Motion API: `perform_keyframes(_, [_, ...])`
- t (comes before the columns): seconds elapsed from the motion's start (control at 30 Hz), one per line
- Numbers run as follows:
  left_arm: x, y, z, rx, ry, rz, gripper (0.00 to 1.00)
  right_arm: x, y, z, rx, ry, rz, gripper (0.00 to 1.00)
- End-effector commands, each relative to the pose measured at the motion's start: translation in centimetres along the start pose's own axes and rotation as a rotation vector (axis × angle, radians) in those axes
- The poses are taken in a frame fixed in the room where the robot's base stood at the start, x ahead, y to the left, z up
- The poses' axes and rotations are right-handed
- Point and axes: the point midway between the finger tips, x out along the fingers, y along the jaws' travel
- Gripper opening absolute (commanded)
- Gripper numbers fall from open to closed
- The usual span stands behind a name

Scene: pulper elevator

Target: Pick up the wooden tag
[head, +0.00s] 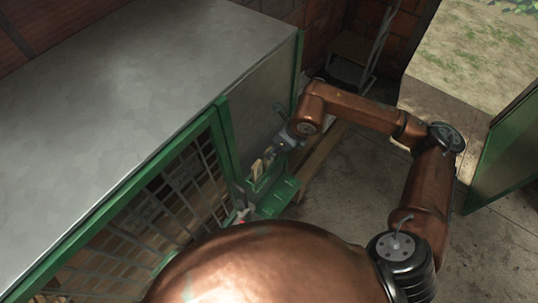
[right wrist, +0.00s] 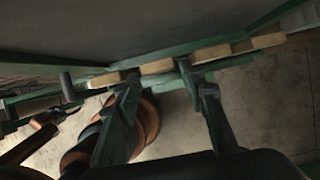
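Several light wooden tags stand in a row along a green ledge in the right wrist view; one tag (right wrist: 157,67) lies between my right fingertips, with others to the left (right wrist: 107,79) and right (right wrist: 268,40). In the head view, pale wooden tags (head: 257,169) show small at the green ledge (head: 277,198) beside the cage. My right gripper (head: 272,152) reaches the ledge from behind in the head view. In the right wrist view my right gripper (right wrist: 158,71) is open, its two dark green-tinted fingers apart. I cannot tell whether either finger touches the tag. My left gripper is not visible.
A metal-topped green cabinet (head: 120,85) with a barred front (head: 175,190) fills the left. Concrete floor (head: 350,205) is open to the right. A green door panel (head: 500,155) stands at the far right, by a doorway.

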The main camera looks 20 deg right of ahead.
Motion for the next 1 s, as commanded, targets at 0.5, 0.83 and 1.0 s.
perform_keyframes(0.5, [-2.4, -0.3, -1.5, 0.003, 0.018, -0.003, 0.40, 6.0, 0.0, -0.1, 0.000, -0.002, 0.005, 0.38])
perform_keyframes(0.83, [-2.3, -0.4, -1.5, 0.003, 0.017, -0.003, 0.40, 6.3, 0.0, -0.2, 0.000, -0.003, 0.005, 0.32])
perform_keyframes(1.0, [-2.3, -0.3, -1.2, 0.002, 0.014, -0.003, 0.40, 6.2, 0.0, -0.2, 0.000, -0.003, 0.005, 0.20])
